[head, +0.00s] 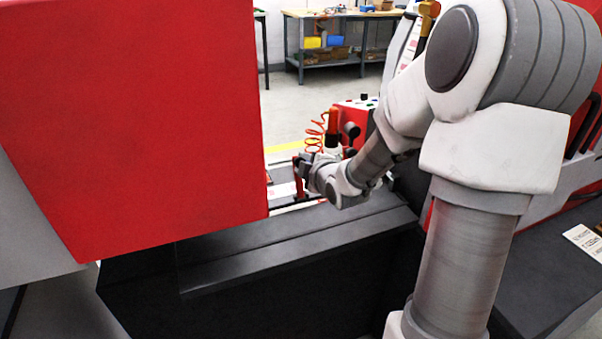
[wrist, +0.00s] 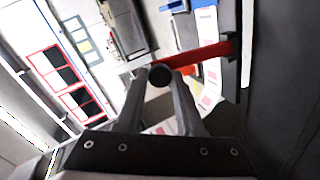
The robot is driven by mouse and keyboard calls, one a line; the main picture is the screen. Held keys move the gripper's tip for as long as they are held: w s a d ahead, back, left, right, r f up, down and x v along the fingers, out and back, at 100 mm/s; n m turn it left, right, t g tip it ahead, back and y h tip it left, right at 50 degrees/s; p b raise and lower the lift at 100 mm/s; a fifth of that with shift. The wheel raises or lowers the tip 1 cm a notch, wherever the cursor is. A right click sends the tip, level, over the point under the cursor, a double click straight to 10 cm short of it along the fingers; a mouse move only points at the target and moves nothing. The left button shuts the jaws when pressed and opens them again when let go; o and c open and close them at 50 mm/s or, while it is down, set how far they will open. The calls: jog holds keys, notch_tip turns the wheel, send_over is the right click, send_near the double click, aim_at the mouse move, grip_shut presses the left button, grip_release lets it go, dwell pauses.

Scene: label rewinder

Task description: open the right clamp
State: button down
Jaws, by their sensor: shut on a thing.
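In the wrist view the right clamp shows as a red bar (wrist: 205,54), running from my fingertips to a dark mount at the right. A dark round knob, which looks like the end of its handle (wrist: 160,74), sits between my two fingers. My gripper (wrist: 160,82) is shut on this handle. In the head view my gripper (head: 303,170) is small and far off, beyond the large red panel, over the machine's web path. The clamp is mostly hidden there by the gripper and wrist.
A large red panel (head: 140,120) fills the left of the head view. A dark machine ledge (head: 300,240) lies in front of my arm. A red control box (head: 355,115) and a coiled orange hose (head: 314,135) stand just behind my gripper. A workbench (head: 340,60) is far back.

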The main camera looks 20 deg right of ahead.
jog(key=shift+s+f+b, duration=0.2)
jog(key=shift+s+b, duration=0.45)
jog(key=shift+s, duration=0.1)
jog(key=shift+f, duration=0.1)
jog(key=c, duration=0.5)
grip_release()
jog(key=shift+r, duration=0.2)
